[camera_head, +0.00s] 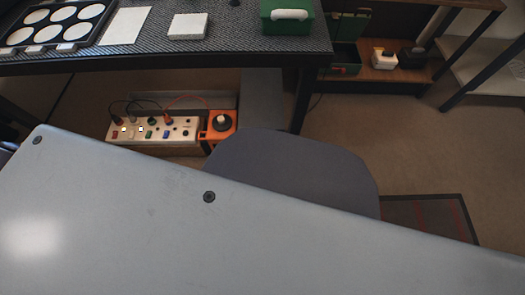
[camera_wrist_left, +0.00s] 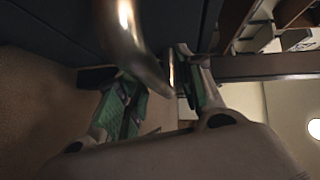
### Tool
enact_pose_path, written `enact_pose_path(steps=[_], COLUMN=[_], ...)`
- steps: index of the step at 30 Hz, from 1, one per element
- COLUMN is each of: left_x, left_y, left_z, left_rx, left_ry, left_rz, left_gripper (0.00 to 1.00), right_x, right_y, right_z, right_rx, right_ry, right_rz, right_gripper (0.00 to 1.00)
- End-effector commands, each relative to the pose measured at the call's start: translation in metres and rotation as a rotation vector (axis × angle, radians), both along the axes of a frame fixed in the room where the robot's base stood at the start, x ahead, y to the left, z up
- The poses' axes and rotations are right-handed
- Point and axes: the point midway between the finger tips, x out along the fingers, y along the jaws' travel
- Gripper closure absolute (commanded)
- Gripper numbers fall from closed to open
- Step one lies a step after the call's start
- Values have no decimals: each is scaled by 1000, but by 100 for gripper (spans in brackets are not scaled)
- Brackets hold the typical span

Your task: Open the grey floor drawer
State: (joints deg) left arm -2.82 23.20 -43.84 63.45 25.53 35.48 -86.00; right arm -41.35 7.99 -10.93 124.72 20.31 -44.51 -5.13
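In the left wrist view, a dark blue-grey face (camera_wrist_left: 60,25), likely the front of the grey floor drawer, fills the top left. A shiny curved metal handle (camera_wrist_left: 135,45) crosses close in front of the camera. My left gripper (camera_wrist_left: 150,75) has its green-padded fingers spread apart, with the handle's lower end between or just in front of them. I cannot tell whether they touch it. In the head view I cannot make out the drawer's front or handle, nor either gripper; the lower half is blocked.
A workbench (camera_head: 240,48) holds a lens tray (camera_head: 55,25), a white block (camera_head: 188,26) and a green box (camera_head: 287,17). Below it are a power strip (camera_head: 150,131) and an orange unit (camera_head: 218,128). A rounded dark grey shape (camera_head: 290,165) stands in front.

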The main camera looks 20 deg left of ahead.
Motion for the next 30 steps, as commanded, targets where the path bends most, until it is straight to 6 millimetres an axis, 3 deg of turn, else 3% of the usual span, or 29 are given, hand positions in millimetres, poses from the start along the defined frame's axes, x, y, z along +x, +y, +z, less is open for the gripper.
enact_pose_path(steps=[6,15,30], left_x=[0,0,-4], left_y=[0,0,5], left_z=[0,0,0], left_rx=[0,0,1], left_ry=[0,0,2], left_rz=[0,0,1], left_gripper=[63,100,100], right_x=[1,1,-1], right_y=[0,0,0], right_z=[2,3,2], right_rx=[0,-1,-4], right_ry=[-3,-3,3], right_rz=[1,3,3], right_gripper=[100,100,100])
